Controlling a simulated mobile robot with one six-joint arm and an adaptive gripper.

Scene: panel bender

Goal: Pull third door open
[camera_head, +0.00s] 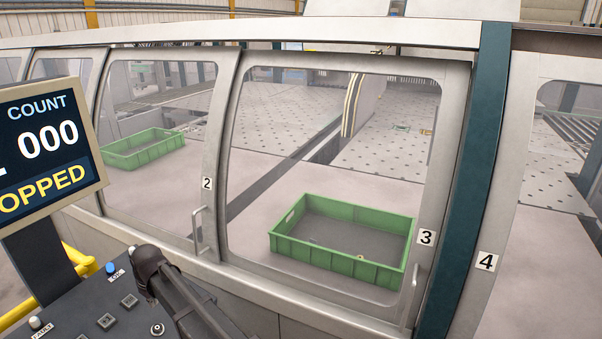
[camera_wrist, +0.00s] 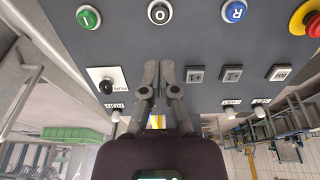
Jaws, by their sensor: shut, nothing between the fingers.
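The third door (camera_head: 237,155) is a grey-framed, see-through panel marked with a 3 label (camera_head: 426,237). It looks shut, with its edge beside a dark teal post (camera_head: 470,190). Its upright bar handle (camera_head: 413,290) is at the lower right of the door. In the wrist view my gripper (camera_wrist: 159,66) is shut and empty, with its fingertips together over the dark control panel (camera_wrist: 190,45). In the head view my dark arm crosses the panel at the lower left, apart from the door handle.
Door 2 with its handle (camera_head: 197,230) is left of door 3. Green crates (camera_head: 340,265) stand behind the glass. A display (camera_head: 50,145) stands at the left. The panel carries a green button (camera_wrist: 88,17), a blue button (camera_wrist: 234,11), a red button (camera_wrist: 313,24) and a knob switch (camera_wrist: 106,87).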

